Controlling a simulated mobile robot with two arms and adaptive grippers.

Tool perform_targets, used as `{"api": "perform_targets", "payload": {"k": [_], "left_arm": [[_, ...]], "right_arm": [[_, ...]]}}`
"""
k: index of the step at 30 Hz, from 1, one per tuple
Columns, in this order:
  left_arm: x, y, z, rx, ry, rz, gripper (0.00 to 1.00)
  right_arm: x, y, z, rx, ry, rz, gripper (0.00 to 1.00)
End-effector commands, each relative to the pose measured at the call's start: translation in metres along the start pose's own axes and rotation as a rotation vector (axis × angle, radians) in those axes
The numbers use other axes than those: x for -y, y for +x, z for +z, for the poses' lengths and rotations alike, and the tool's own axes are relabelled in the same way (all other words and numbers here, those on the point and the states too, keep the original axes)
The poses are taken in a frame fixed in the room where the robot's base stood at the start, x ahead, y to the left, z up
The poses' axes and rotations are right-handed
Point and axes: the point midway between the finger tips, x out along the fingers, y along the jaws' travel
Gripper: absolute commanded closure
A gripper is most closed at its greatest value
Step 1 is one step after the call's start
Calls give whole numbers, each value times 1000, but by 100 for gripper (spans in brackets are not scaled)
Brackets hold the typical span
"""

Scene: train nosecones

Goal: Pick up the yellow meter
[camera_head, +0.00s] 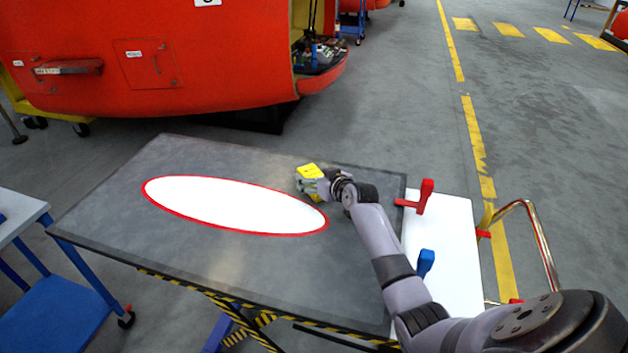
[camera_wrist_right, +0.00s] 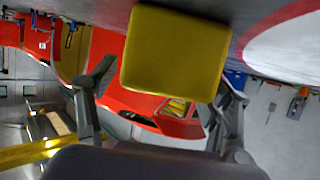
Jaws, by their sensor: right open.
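The yellow meter (camera_head: 309,170) is a small boxy thing at the far right part of the grey table, beyond the white oval. My right gripper (camera_head: 313,187) is right at its near side, low over the table. In the right wrist view the meter (camera_wrist_right: 174,52) shows large and yellow, between the two open fingers of my right gripper (camera_wrist_right: 168,80). One finger is on each side of it in the picture. I cannot tell whether either finger touches it. My left gripper is not in view.
The grey table (camera_head: 150,232) has a white oval with a red rim (camera_head: 235,203). A red clamp (camera_head: 425,197) and a blue clamp (camera_head: 426,262) are on a white-topped cart (camera_head: 455,235) at the right. A red train nosecone (camera_head: 160,70) stands behind the table.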

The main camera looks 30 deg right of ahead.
Motion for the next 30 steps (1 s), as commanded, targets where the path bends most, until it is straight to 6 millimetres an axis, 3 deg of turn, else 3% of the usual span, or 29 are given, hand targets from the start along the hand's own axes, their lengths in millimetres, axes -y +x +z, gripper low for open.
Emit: {"api": "perform_targets", "payload": {"k": [12,30], "left_arm": [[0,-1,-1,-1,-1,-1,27],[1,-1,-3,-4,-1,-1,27]], "right_arm": [[1,10,1,0,1,-1,28],[0,9,1,0,1,-1,68]]}}
